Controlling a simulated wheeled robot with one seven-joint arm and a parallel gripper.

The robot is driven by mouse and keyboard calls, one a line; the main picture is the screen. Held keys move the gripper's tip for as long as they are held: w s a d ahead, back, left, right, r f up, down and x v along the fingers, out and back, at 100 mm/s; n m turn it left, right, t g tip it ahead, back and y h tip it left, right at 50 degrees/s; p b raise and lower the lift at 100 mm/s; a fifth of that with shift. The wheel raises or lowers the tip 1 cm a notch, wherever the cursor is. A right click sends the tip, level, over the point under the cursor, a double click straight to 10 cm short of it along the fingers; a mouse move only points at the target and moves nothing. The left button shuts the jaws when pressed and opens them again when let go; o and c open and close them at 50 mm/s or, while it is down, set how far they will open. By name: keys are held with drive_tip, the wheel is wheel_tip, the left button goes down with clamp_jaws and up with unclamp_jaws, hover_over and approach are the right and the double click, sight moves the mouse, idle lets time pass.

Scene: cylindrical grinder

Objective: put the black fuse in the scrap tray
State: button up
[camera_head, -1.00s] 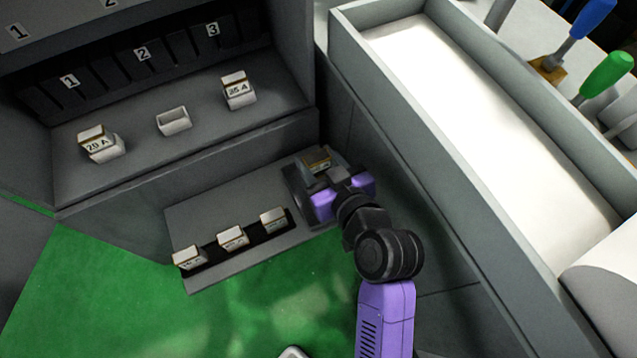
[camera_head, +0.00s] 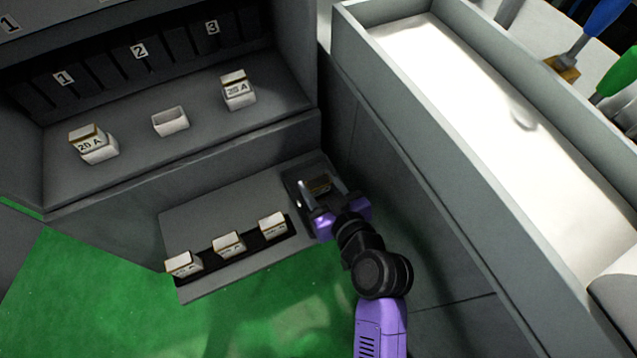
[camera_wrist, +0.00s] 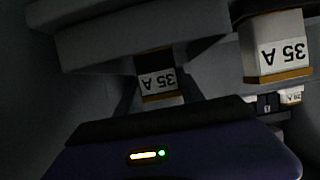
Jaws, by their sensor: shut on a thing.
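My gripper (camera_head: 318,192) is shut on a fuse (camera_head: 319,184) at the right end of the low grey shelf. In the wrist view this fuse (camera_wrist: 160,82) has a dark body, a 35 A label, a tan band and a pale end; I take it as the black fuse. A grey slab-like edge hides part of it there. In the head view a dark, tray-like square (camera_head: 315,163) surrounds the gripper's end; it may be the scrap tray, but I cannot be sure. Whether the fuse touches its floor is hidden.
Several white fuses stand in a black strip (camera_head: 248,243) left of my gripper. On the upper ledge are a 20 A fuse (camera_head: 93,146), an empty white holder (camera_head: 170,121) and a 25 A fuse (camera_head: 238,90). A long grey-walled bin (camera_head: 345,40) stands at right.

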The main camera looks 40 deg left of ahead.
drive_tip(key=shift+f, duration=0.2)
drive_tip(key=o, duration=1.5)
drive_tip(key=shift+c, duration=0.2)
drive_tip(key=shift+r, duration=0.15)
drive_tip(key=shift+r, duration=0.2)
drive_tip(key=p+v, duration=0.3)
drive_tip(key=v, duration=0.8)
drive_tip(key=shift+d, duration=0.4)
drive_tip(key=shift+s+r, duration=0.1)
drive_tip(key=shift+r, duration=0.05)
